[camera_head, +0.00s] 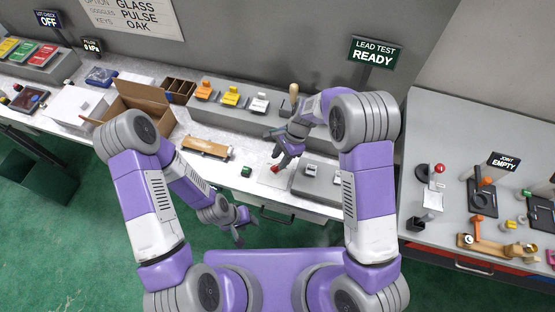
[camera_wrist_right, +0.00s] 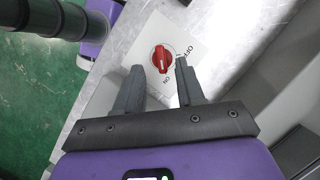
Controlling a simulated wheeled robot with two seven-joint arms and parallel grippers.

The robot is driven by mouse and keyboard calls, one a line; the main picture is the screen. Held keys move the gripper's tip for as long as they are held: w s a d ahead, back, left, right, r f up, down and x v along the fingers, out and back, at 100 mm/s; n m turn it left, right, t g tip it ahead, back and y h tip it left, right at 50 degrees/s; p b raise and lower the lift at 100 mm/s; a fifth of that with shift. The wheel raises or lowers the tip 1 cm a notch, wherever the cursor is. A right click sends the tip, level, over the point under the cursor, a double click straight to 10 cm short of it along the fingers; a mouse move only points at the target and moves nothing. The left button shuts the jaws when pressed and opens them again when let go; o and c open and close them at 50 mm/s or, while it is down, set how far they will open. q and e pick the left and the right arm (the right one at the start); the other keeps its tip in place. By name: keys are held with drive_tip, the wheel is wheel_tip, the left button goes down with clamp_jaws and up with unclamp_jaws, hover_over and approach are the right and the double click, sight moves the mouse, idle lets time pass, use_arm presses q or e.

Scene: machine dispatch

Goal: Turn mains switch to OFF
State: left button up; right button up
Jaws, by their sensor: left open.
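The mains switch (camera_wrist_right: 162,59) is a red round knob with a raised bar on a white plate marked ON and OFF. The bar lines up roughly with the ON mark, and OFF lies to its right in the right wrist view. In the head view a bit of the red knob (camera_head: 275,168) shows below my right gripper (camera_head: 283,155). In the wrist view my right gripper (camera_wrist_right: 159,70) is open, with a fingertip on either side of the knob; I cannot tell whether they touch it. My left gripper (camera_head: 241,231) is open and empty, low in front of the bench.
A grey block with small switches (camera_head: 317,178) stands right of the plate. A green button (camera_head: 246,171) and a wooden-looking fixture (camera_head: 206,147) lie to the left. Orange, yellow and white devices (camera_head: 230,97) stand behind. A grey bench (camera_head: 425,140) is at the right.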

sight(276, 166)
drive_tip(key=shift+w+x, duration=0.2)
drive_tip(key=shift+x, duration=1)
drive_tip(key=shift+s+a+f, duration=0.1)
drive_tip(key=shift+s+f, duration=0.1)
drive_tip(key=shift+f, duration=0.2)
drive_tip(key=shift+c, duration=0.4)
clamp_jaws()
